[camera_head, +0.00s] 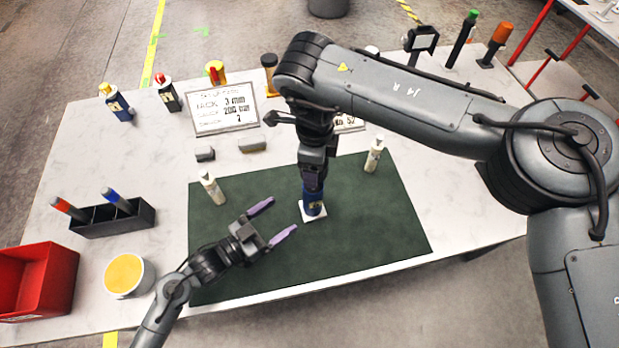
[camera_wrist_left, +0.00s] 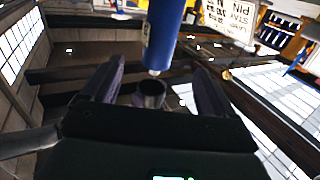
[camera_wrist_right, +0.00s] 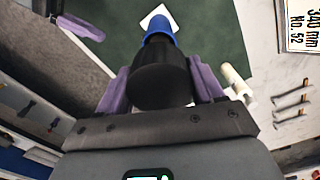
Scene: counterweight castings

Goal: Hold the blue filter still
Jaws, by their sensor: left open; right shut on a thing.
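The blue filter (camera_head: 313,203) stands upright on a small white pad (camera_head: 314,216) on the green mat. My right gripper (camera_head: 313,176) comes down from above and is shut on its upper end. In the right wrist view, a wide dark end fills the space between my right fingers (camera_wrist_right: 162,88), with the blue body (camera_wrist_right: 158,27) beyond it. My left gripper (camera_head: 279,221) is open and empty, left of the filter and apart from it. In the left wrist view, a blue cylinder (camera_wrist_left: 163,35) shows beyond my open fingers (camera_wrist_left: 152,92).
Pale bottles (camera_head: 212,188) (camera_head: 374,155) stand at the mat's left and right. Two grey blocks (camera_head: 205,154) (camera_head: 252,145) lie behind the mat (camera_head: 390,232). A black marker holder (camera_head: 145,214), yellow-filled bowl (camera_head: 147,281) and red bin (camera_head: 60,279) are at left. The mat's front is clear.

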